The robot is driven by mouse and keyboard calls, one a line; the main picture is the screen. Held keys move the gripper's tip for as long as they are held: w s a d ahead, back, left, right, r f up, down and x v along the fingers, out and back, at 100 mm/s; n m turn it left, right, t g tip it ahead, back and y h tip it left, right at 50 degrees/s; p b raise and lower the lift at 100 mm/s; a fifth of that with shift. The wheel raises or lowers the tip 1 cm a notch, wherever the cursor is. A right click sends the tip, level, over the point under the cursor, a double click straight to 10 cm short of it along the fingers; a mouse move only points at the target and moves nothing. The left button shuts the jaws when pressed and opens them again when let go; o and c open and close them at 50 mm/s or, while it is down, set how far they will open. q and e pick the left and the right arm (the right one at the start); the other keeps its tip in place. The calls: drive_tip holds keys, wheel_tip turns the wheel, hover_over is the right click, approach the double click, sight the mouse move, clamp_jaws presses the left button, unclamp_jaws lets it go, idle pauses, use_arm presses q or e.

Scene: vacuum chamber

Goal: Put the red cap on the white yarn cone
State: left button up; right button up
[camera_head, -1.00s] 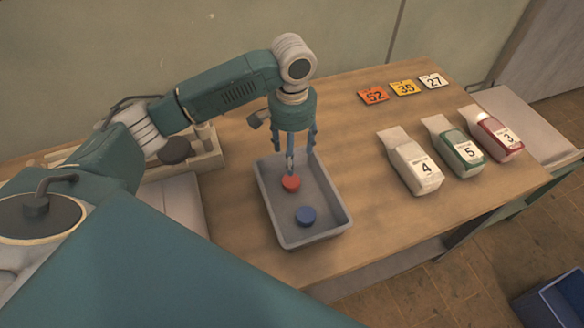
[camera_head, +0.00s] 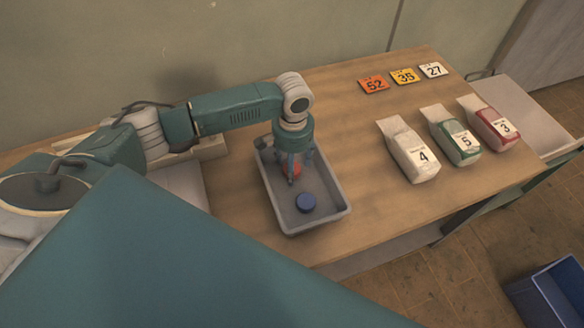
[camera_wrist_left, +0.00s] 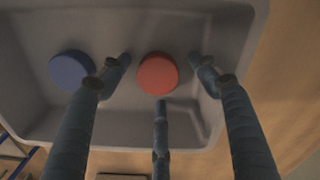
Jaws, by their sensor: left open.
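The red cap (camera_head: 291,171) lies in the grey tray (camera_head: 343,207), partly hidden behind my fingers in the head view. In the left wrist view the red cap (camera_wrist_left: 157,74) shows whole. My left gripper (camera_head: 294,179) points down into the tray over the cap. Its three fingers are open and spread around the cap, with gaps visible in the wrist view. A white packet-shaped item marked 4 (camera_head: 410,152) lies on the table right of the tray; I cannot tell that it is a yarn cone. My right gripper is not in view.
A blue cap (camera_head: 306,203) lies in the tray near the red one. Green (camera_head: 457,141) and red (camera_head: 491,125) items marked 5 and 3 lie beside the white one. Number cards (camera_head: 404,76) lie at the back. A blue bin (camera_head: 552,297) stands at lower right.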

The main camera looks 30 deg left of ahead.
use_arm(q)
drive_tip(key=c, duration=0.9)
drive_tip(key=shift+r, duration=0.1)
